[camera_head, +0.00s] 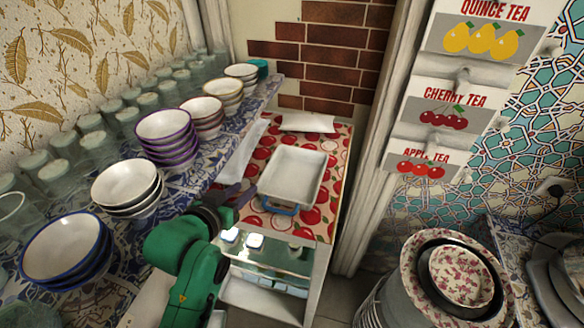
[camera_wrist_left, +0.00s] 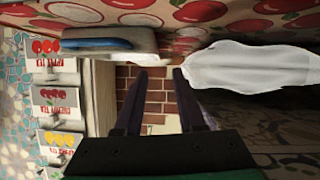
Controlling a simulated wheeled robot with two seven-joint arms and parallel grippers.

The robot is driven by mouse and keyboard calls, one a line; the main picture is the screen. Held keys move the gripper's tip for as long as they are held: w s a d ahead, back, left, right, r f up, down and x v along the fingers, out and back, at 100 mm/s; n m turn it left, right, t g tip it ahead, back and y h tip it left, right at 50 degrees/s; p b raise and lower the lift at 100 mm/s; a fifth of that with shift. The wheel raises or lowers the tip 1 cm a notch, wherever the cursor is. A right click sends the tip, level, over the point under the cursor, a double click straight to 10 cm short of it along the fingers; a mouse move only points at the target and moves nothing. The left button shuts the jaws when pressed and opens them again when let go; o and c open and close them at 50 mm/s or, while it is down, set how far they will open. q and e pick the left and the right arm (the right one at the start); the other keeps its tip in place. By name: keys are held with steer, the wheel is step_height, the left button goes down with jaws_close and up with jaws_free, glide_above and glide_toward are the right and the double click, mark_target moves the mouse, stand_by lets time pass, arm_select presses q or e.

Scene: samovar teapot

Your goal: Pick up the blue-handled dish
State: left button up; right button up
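The blue-handled dish (camera_head: 294,173) is a white rectangular dish lying on a red tablecloth with a fruit pattern. Its blue handle (camera_head: 280,207) is at the near end. The left wrist view shows the dish side-on (camera_wrist_left: 142,42), with the blue handle (camera_wrist_left: 97,43) towards the upper left. My left gripper (camera_head: 243,193) is just left of the dish's near end, apart from the handle. In the left wrist view its two dark fingers (camera_wrist_left: 160,75) are spread with nothing between them. My right gripper is in neither view.
A patterned shelf with stacked bowls (camera_head: 167,134) and glass jars (camera_head: 94,146) runs along the left. A white cloth (camera_head: 243,151) lies left of the dish. A white door frame (camera_head: 380,150) stands at the right. Stacked plates (camera_head: 407,275) are at the lower right.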

mark_target(265, 173)
arm_select(q)
steer(key=p+x, duration=0.1)
steer(key=x, duration=0.1)
steer(key=d+p+x, duration=0.1)
steer(key=x, duration=0.2)
steer(key=shift+s+r, duration=0.1)
steer(key=shift+r, duration=0.15)
steer(key=p+x, duration=0.2)
steer(key=x, duration=0.4)
steer(key=shift+w+a, duration=0.1)
steer(key=shift+w, duration=0.1)
steer(key=shift+w+f, duration=0.1)
steer(key=shift+c, duration=0.3)
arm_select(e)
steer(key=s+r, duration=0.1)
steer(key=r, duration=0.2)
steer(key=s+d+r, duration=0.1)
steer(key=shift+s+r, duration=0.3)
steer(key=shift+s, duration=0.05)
arm_select(q)
jaws_close()
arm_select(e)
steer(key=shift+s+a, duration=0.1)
